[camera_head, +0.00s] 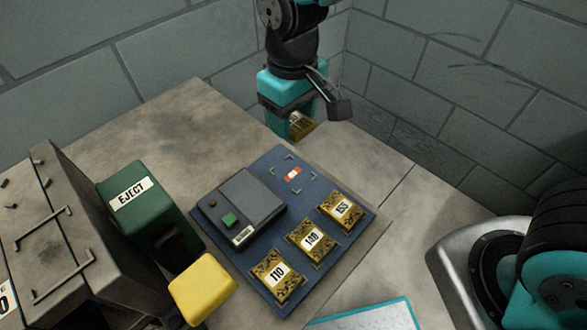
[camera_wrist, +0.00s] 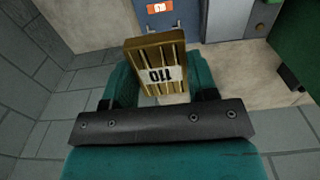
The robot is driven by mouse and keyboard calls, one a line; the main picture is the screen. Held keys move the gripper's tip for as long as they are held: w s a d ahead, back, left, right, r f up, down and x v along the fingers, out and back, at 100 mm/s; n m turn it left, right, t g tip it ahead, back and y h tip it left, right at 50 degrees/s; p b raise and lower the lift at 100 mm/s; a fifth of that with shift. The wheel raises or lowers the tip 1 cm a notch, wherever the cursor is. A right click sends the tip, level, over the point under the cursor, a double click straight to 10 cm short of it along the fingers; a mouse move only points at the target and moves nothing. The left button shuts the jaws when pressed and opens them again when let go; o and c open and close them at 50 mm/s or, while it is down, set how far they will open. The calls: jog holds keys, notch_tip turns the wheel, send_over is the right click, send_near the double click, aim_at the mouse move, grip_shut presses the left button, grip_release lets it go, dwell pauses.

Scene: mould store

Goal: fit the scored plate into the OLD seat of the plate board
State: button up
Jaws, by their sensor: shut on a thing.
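My gripper (camera_head: 298,128) is shut on a brass plate (camera_wrist: 155,58) with straight parallel grooves and a white label, upside down in the wrist view, that seems to read 110. The held plate shows only partly in the head view (camera_head: 303,125), behind the jaws. It is held beyond the far end of the blue plate board (camera_head: 262,165), apart from it. The board has an empty seat (camera_head: 286,163) with corner marks and a small orange-and-white label (camera_head: 292,174); its word is too small to read surely. The label also shows in the wrist view (camera_wrist: 158,7).
Brass plates marked 110 (camera_head: 276,275), 140 (camera_head: 311,240) and 153 (camera_head: 341,210) lie on the board's near side. A grey device (camera_head: 245,200) with a green button sits on it. A green EJECT box (camera_head: 140,205) and yellow block (camera_head: 202,288) stand left. Walls rise behind.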

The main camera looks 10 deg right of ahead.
aim_at(293, 174)
notch_tip(293, 174, down, 14)
jog(key=shift+r+b, duration=0.15)
jog(key=shift+b, duration=0.55)
jog(key=shift+f, duration=0.3)
jog(key=o, duration=1.2)
jog(key=shift+r, duration=0.15)
